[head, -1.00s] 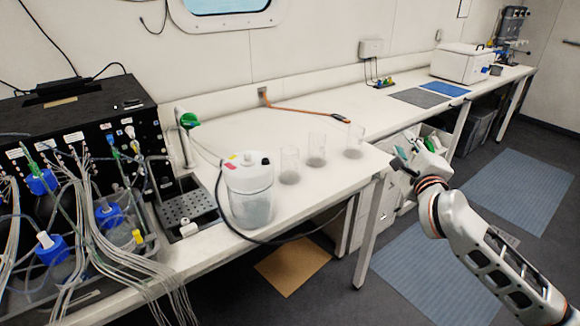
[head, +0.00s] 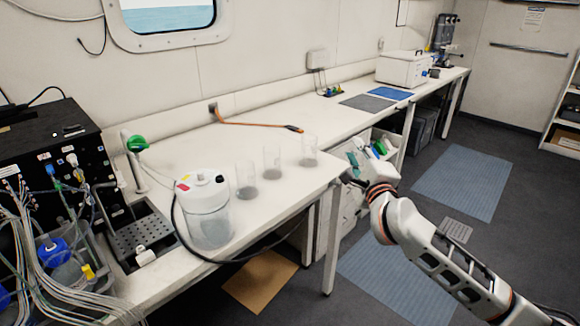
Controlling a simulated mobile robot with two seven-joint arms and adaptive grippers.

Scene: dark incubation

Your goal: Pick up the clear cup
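Three clear cups stand upright in a slanting row on the white bench, near its front edge in the head view: a near left cup (head: 246,181), a middle cup (head: 272,163) and a right cup (head: 309,152). I cannot tell which one the task means. My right gripper (head: 354,168) is just right of the right cup, by the bench's front edge, and apart from it. A teal fingertip shows, but the finger gap is unclear against the things behind it. No cup is seen in it. My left gripper is out of view.
A white jug (head: 207,212) with a dark hose stands left of the cups. An orange cable (head: 255,124) lies behind them. A white bin (head: 385,140) with coloured items is behind my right gripper. Black equipment (head: 55,150) with many tubes fills the left. The bench beyond the cups is mostly clear.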

